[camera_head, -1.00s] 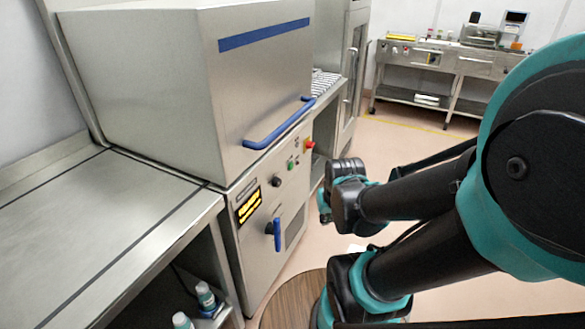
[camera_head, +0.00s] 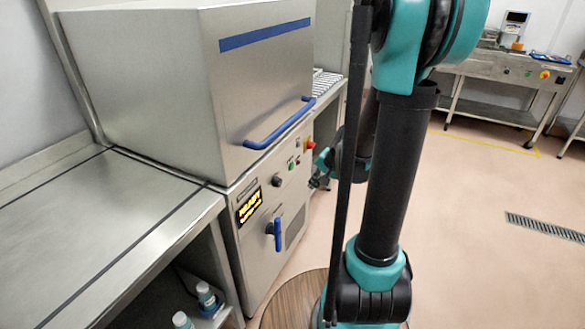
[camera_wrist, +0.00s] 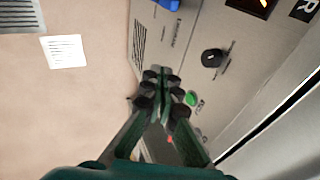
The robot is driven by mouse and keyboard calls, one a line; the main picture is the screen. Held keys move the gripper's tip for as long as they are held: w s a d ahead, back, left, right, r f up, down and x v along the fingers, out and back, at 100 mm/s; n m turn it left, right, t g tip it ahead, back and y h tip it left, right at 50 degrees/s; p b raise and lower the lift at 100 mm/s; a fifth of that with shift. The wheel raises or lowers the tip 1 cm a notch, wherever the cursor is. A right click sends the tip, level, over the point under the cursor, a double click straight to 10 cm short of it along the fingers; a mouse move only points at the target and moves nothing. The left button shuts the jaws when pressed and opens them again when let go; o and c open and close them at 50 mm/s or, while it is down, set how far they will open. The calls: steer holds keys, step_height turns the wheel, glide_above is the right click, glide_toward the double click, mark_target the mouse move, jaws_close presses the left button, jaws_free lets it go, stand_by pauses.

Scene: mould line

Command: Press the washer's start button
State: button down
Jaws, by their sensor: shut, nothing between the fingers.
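The washer (camera_head: 265,75) is a steel hood machine with a blue bar handle (camera_head: 280,125) and a front control panel. On the panel are a green button (camera_head: 291,166), a black knob (camera_head: 277,181), a red emergency stop (camera_head: 310,144) and a lit yellow display (camera_head: 250,205). My gripper (camera_head: 318,182) is at the panel's right side, small and partly hidden by my arm. In the wrist view my gripper (camera_wrist: 160,78) is shut and empty, its fingertips left of the green button (camera_wrist: 191,98) in the picture. The knob (camera_wrist: 212,57) shows above it. I cannot tell the gap to the panel.
A blue lever (camera_head: 276,235) sticks out low on the panel. A steel counter (camera_head: 110,215) adjoins the washer on the left, with bottles (camera_head: 206,296) below. A workbench (camera_head: 500,70) stands at the back. The floor at right is clear.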

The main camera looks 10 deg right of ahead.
mark_target(291, 166)
steer(key=w+d+f+m+t+y, duration=0.1)
steer(key=w+d+f+m, duration=0.2)
steer(key=w, duration=0.4)
steer(key=w+d+f+m+y, duration=0.1)
steer(key=w+d+f+m, duration=0.2)
steer(key=w, duration=0.4)
steer(key=shift+f+m+t+y, duration=0.4)
steer(key=shift+f+m, duration=0.3)
steer(key=shift+f, duration=0.05)
steer(key=shift+w, duration=0.1)
steer(key=w+a, duration=0.5)
steer(key=a, duration=0.2)
steer(key=shift+w+a, duration=0.15)
steer(key=shift+a, duration=0.05)
stand_by(0.7)
steer(key=shift+w+a, duration=0.1)
steer(key=shift+a, duration=0.05)
